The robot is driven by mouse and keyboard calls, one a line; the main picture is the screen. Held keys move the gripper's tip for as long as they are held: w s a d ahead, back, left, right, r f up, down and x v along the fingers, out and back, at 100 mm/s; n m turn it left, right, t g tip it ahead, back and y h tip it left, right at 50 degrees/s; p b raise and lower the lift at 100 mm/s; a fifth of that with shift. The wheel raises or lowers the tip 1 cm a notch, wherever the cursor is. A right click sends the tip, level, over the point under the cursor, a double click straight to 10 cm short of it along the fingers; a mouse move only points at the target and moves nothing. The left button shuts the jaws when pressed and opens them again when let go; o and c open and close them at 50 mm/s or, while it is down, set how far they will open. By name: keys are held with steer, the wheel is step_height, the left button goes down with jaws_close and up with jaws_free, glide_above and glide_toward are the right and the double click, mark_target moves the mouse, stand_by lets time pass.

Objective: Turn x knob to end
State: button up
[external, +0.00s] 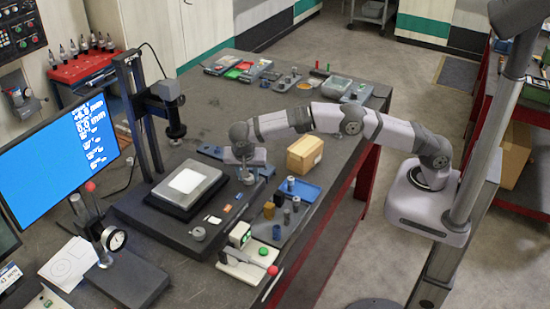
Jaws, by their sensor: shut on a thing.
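A measuring stand with a dark upright column and a camera head (174,128) stands on a dark base plate (150,222). Its stage (205,174) carries a flat pale plate (186,181). My gripper (247,178) points down at the right side of the stage, shut on what appears to be the x knob there. The knob is mostly hidden by the fingers and too small to read its turn. Another round grey knob (198,234) shows at the front of the base plate.
A cardboard box (305,154) and a blue tray (299,189) with small parts stand right of my gripper. A dial gauge stand (115,239) and a blue monitor (60,145) are at the left. The bench's back middle is fairly clear.

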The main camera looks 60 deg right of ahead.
mark_target(249, 178)
steer(key=shift+r+m+g+p, duration=0.1)
steer(key=shift+m+g+p, duration=0.2)
steer(key=shift+m+p, duration=0.45)
steer(key=shift+w+m+p, duration=0.1)
steer(key=shift+m+p, duration=0.45)
steer(key=shift+p, duration=0.7)
steer(key=o, duration=1.1)
steer(key=shift+c, duration=0.2)
steer(key=shift+r, duration=0.35)
step_height(249, 178, up, 9)
steer(key=p, duration=0.5)
